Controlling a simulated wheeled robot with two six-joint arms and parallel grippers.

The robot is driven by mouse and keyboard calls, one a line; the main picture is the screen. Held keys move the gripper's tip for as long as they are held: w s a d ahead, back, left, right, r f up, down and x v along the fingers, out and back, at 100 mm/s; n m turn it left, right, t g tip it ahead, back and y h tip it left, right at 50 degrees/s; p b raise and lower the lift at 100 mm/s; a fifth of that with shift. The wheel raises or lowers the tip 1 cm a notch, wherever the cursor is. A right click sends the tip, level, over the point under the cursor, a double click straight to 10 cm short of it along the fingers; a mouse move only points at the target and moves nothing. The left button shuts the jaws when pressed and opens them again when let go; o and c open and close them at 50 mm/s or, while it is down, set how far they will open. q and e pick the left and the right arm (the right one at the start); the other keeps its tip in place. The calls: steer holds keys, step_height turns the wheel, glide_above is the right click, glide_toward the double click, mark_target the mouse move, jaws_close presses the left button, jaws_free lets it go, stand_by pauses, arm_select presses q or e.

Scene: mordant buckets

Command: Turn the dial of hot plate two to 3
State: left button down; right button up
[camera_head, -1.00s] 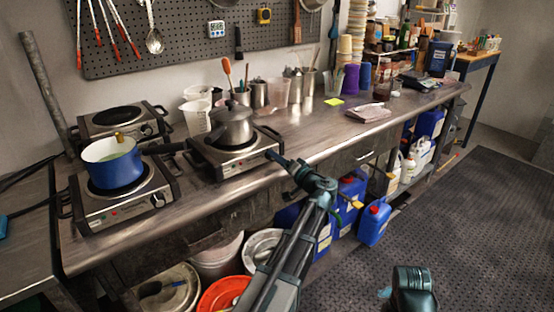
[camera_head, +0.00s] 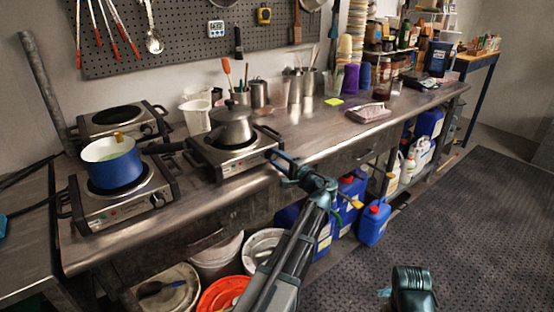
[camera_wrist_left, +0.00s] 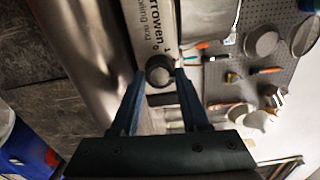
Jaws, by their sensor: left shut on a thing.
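A hot plate (camera_head: 202,158) with a lidded grey pot (camera_head: 231,124) on it stands at the front of the metal bench. My left gripper (camera_head: 273,154) is at its front right corner. In the left wrist view, the fingers (camera_wrist_left: 160,74) are on both sides of a round dark dial (camera_wrist_left: 159,69), shut on it. Small marks show beside the dial on the pale panel (camera_wrist_left: 153,28); its pointer is too blurred to read. In the head view the gripper hides this dial.
A second hot plate (camera_head: 92,212) with a blue pot (camera_head: 112,161) stands to the left, and a third, empty one (camera_head: 118,116) stands behind it. Beakers (camera_head: 196,117) and metal cups stand behind the grey pot.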

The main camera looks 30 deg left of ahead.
stand_by(0.4)
arm_select(q)
steer(key=shift+c, duration=2)
jaws_free()
steer(key=v, duration=1.4)
steer(key=shift+w, duration=0.1)
steer(key=shift+f, duration=0.1)
